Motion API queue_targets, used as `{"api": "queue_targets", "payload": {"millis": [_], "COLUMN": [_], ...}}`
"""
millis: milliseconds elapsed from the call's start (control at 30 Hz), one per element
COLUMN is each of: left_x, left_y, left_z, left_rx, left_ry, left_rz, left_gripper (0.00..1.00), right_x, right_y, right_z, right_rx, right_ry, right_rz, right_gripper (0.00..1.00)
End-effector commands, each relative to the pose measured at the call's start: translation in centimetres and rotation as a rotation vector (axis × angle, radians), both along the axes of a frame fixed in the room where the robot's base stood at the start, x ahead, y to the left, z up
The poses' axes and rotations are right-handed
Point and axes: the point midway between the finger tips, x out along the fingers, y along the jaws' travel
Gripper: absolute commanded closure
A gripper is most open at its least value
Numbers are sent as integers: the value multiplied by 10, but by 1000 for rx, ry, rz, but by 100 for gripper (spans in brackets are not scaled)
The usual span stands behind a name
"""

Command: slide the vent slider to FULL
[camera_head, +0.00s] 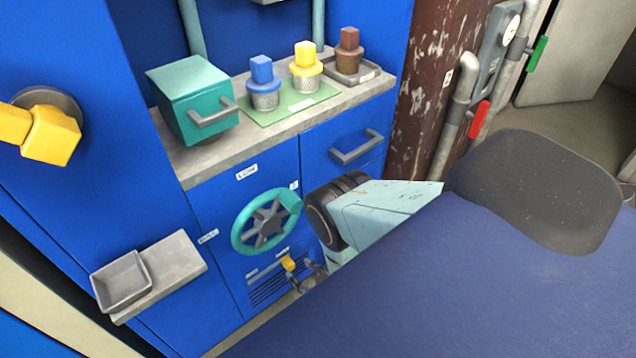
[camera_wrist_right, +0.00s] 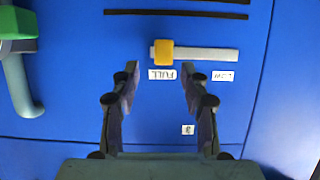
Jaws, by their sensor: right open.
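The vent slider's yellow knob (camera_head: 288,263) sits at the right end of its pale track on the blue cabinet front in the head view. In the right wrist view the picture is upside down, and the knob (camera_wrist_right: 163,52) is at the track's left end, above the FULL label (camera_wrist_right: 175,74). The LOW label (camera_wrist_right: 223,76) is by the other end of the track (camera_wrist_right: 210,54). My right gripper (camera_wrist_right: 160,68) is open and empty, its fingertips on either side of the knob in the picture; contact cannot be told. It shows small in the head view (camera_head: 308,276). My left gripper is not in view.
A teal handwheel (camera_head: 267,222) is just above the slider. Dark vent slots (camera_head: 272,288) lie below it. A shelf (camera_head: 205,158) holds a teal box (camera_head: 190,95) and several capped pieces. A grey tray (camera_head: 122,283) juts out at left. A green handle (camera_wrist_right: 14,22) shows in the wrist view.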

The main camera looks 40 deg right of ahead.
Motion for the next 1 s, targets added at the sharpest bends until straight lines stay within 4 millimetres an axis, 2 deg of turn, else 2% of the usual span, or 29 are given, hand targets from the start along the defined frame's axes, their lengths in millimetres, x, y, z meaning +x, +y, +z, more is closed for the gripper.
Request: {"api": "queue_targets", "payload": {"millis": [200,400,600,1000], "left_x": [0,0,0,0], "left_y": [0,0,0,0], "left_z": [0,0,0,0], "left_rx": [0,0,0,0], "left_ry": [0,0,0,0], "left_rz": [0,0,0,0], "left_gripper": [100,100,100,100], "right_x": [-38,-63,-71,-71], "right_y": [-2,-3,-3,-3], "right_z": [15,26,30,30], "right_rx": [0,-1,-1,-1], "right_ry": [4,2,0,-1], "right_rz": [-1,-2,-2,-2], "right_gripper": [55,55,55,55]}}
